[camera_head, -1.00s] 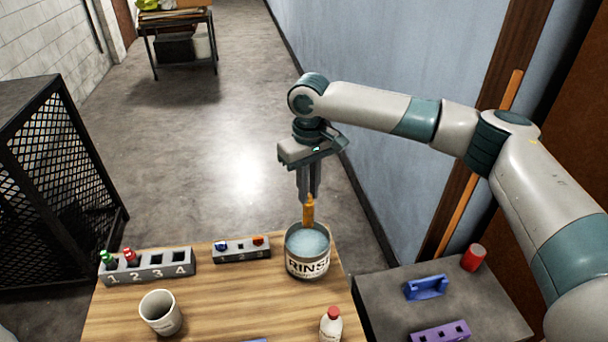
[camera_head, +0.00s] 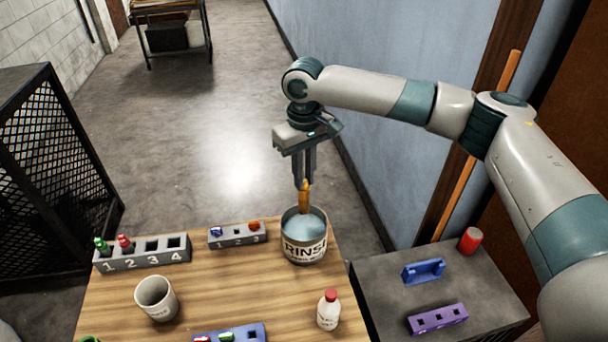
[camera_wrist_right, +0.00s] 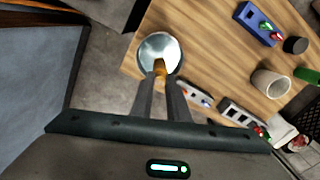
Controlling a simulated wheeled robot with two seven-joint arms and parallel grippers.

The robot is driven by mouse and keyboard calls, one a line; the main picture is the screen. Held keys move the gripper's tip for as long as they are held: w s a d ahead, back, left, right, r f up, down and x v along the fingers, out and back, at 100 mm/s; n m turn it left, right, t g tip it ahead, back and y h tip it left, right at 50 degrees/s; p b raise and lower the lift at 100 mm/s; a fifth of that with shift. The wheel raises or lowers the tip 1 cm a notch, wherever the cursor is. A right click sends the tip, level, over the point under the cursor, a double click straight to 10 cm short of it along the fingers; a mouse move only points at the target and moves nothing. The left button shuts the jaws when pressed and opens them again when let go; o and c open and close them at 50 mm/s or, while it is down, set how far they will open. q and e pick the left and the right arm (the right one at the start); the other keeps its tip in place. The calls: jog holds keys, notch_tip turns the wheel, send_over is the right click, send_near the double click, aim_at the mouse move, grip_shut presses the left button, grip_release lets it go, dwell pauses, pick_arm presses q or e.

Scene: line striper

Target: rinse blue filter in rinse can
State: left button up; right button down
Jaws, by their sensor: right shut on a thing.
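The rinse can (camera_head: 304,250), a round tin marked RINSE with pale blue liquid, stands at the table's far right corner; it also shows in the right wrist view (camera_wrist_right: 146,43). My right gripper (camera_head: 304,182) points down above it, shut on an orange-yellow piece (camera_head: 305,198), also seen in the right wrist view (camera_wrist_right: 160,67). The piece's lower end is at the can's mouth; I cannot tell whether it touches the liquid. A blue piece (camera_head: 216,231) sits in slot 1 of the small grey rack (camera_head: 238,239), with an orange one in slot 3. My left gripper is out of view.
A grey rack numbered 1 to 4 (camera_head: 140,262), a white cup (camera_head: 156,299), a red-capped bottle (camera_head: 328,310) and a blue rack (camera_head: 250,333) stand on the table. A side stand holds a blue holder (camera_head: 423,272), a purple block (camera_head: 438,319) and a red cylinder (camera_head: 470,240).

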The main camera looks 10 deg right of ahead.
aim_at(305, 211)
jog(key=shift+f+b, duration=1.7)
jog(key=shift+f, duration=4.7)
jog(key=shift+d, duration=0.15)
